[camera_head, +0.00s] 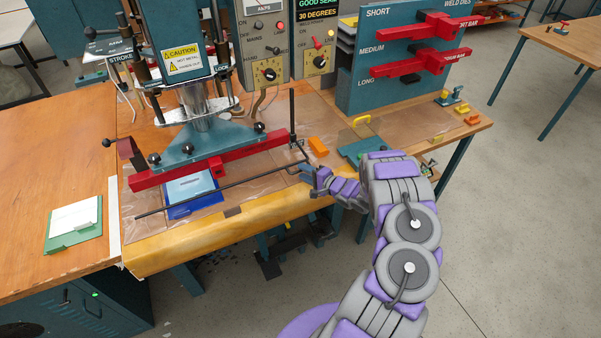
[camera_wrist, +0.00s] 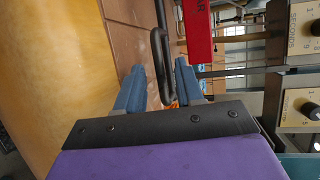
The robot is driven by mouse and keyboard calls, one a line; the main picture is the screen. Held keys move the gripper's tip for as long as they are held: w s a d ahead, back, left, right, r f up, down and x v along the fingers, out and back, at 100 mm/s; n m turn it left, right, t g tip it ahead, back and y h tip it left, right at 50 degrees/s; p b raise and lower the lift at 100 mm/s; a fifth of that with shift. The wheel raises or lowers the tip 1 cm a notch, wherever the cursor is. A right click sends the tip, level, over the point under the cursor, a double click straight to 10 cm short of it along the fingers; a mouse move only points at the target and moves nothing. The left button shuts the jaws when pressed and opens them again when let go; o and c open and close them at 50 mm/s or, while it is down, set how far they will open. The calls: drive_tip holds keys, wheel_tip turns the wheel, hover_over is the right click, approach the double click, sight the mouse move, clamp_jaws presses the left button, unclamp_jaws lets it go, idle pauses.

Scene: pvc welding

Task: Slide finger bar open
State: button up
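The finger bar (camera_head: 225,188) is a long thin dark rod across the front of the press, just in front of the red die bar. Its right end lies close to my gripper (camera_head: 308,174). In the wrist view, my gripper (camera_wrist: 160,82) is open, with its two blue fingers apart. A dark bent bar end (camera_wrist: 158,45) shows between the fingertips, with gaps visible on both sides. I cannot tell how deep it sits between them. The red die bar (camera_head: 180,174) is mounted under the press, and its labelled end (camera_wrist: 198,30) shows beyond the right finger.
The press (camera_head: 185,60) carries a caution label and stands behind the bar. A blue folder (camera_head: 193,195) lies under the die bar. An orange block (camera_head: 318,146) and a green pad (camera_head: 365,150) lie near my arm. A die rack (camera_head: 390,60) stands at the back right.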

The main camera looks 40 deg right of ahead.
drive_tip(key=shift+w+d+f, duration=0.15)
drive_tip(key=shift+w+f, duration=0.05)
drive_tip(key=shift+w, duration=0.25)
drive_tip(key=shift+w+d+f, duration=0.15)
drive_tip(key=shift+w, duration=0.3)
drive_tip(key=shift+w+a, duration=0.15)
drive_tip(key=shift+w, duration=0.1)
drive_tip(key=shift+a+r, duration=0.1)
drive_tip(key=shift+a, duration=0.3)
drive_tip(key=shift+c, duration=0.3)
drive_tip(key=shift+d, duration=0.3)
drive_tip(key=c, duration=0.6)
clamp_jaws()
